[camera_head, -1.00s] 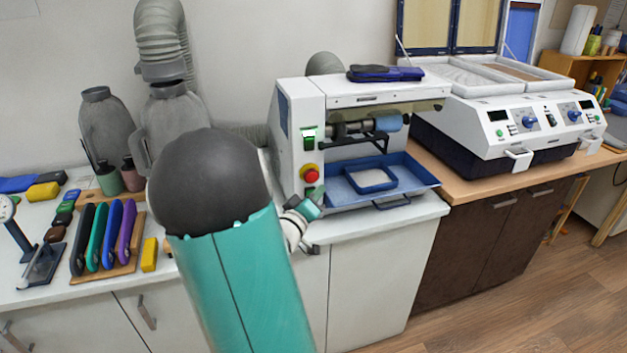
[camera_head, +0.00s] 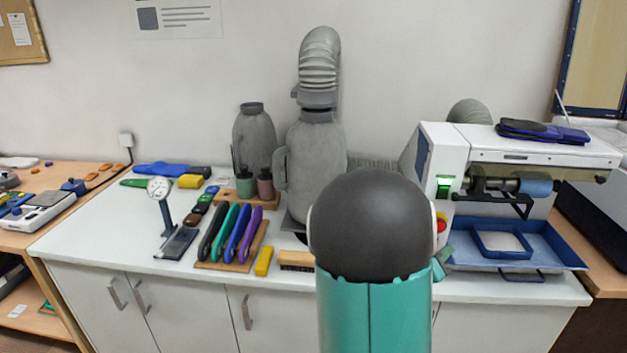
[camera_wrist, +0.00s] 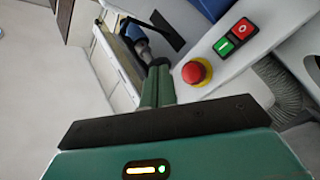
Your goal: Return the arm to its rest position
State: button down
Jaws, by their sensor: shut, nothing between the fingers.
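My arm (camera_head: 371,250) rises in the lower middle of the head view, with its dark rounded joint in front of the bench. My gripper shows in the wrist view (camera_wrist: 158,82), with its two green fingers together and nothing between them. In the head view only a small teal part beside the arm's right side shows, and the fingers are mostly hidden. In the wrist view the fingers are beside the red stop button (camera_wrist: 196,72) and the green and red switches (camera_wrist: 233,37) of the machine. I cannot tell the exact gap.
The white grinding machine (camera_head: 447,150) with a blue tray (camera_head: 560,255) stands right of my arm. Grey bottle-shaped ducts (camera_head: 316,150) stand behind. Bare white benchtop (camera_head: 100,235) shows farther left.

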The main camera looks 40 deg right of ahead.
jog(key=w+a+r+n+t+y, duration=0.25)
jog(key=w+a+t+y, duration=0.7)
jog(key=w+a, duration=0.8)
jog(key=w+a+r+n+t+y, duration=0.1)
jog(key=a+r+n+t+y, duration=0.15)
jog(key=a+y, duration=0.85)
jog(key=s+a+n+g+h, duration=0.1)
jog(key=s+a+n+g, duration=0.2)
jog(key=s+a, duration=1.1)
jog(key=a+r+g, duration=0.1)
jog(key=a+g, duration=0.2)
jog(key=a, duration=0.1)
jog(key=shift+a+h, duration=0.15)
jog(key=shift+h, duration=0.2)
